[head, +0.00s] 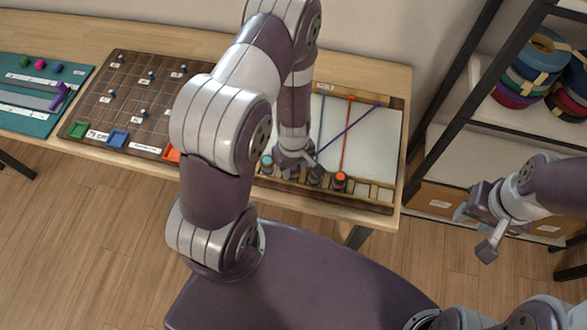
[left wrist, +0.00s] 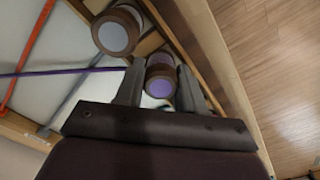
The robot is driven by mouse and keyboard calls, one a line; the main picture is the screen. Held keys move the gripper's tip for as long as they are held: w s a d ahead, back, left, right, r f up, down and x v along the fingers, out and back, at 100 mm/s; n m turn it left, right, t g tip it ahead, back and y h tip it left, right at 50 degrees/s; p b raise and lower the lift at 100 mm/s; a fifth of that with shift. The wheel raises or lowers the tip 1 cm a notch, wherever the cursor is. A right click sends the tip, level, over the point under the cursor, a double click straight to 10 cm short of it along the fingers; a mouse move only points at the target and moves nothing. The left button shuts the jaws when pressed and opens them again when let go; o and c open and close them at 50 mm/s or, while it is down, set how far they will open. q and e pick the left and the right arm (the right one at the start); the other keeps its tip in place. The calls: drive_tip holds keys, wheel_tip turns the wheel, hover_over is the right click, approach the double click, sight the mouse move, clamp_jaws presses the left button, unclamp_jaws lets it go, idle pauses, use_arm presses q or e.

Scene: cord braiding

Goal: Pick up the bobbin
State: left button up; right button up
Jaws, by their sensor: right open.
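In the left wrist view, a brown bobbin with a purple end (left wrist: 161,89) lies between the two fingers of my left gripper (left wrist: 160,90). The fingers flank it closely; whether they press on it I cannot tell. A purple cord (left wrist: 60,72) runs towards it. In the head view my left gripper (head: 304,164) is low at the front edge of the braiding board (head: 385,140), by a dark bobbin (head: 316,176); its fingers are partly hidden. My right gripper (head: 487,222) is open and empty, off to the right of the table.
A red-topped bobbin (head: 340,180) stands close to the right of the dark one, and a teal-topped bobbin (head: 266,163) to the left. Wooden slots line the board's front. A pegboard (head: 105,85) lies further left. A shelf with cord coils (head: 520,75) stands right.

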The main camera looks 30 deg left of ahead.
use_arm(q)
drive_tip(key=c, duration=0.5)
drive_tip(key=shift+o, duration=0.2)
drive_tip(key=shift+a, duration=0.1)
wheel_tip(320, 180, up, 18)
drive_tip(key=p, duration=1.3)
